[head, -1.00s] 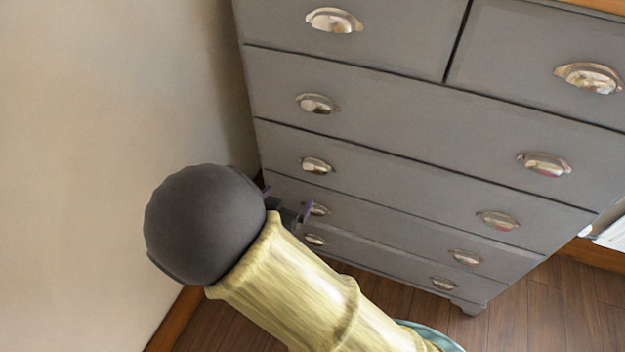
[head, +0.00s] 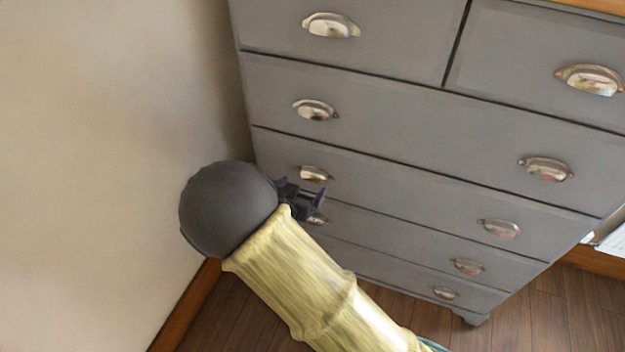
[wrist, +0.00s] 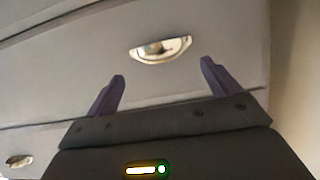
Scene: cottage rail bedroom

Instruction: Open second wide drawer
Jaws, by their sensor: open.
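The grey chest has two small drawers on top and several wide drawers below. The second wide drawer (head: 400,195) is shut, with a left cup handle (head: 313,173) and a right cup handle (head: 500,228). My gripper (head: 322,194) is at the chest's left side, just below that left handle in the head view. In the wrist view, my gripper (wrist: 162,72) is open and empty. A silver cup handle (wrist: 160,48) lies ahead, roughly centred between the fingertips and apart from them. It appears to be the second wide drawer's left handle. My arm hides part of the lower drawers.
The first wide drawer (head: 420,130) above is shut. A pale wall (head: 100,130) stands close to the chest's left side. Wooden floor (head: 545,310) is clear at the lower right. Another handle (wrist: 18,160) shows at the wrist view's lower left.

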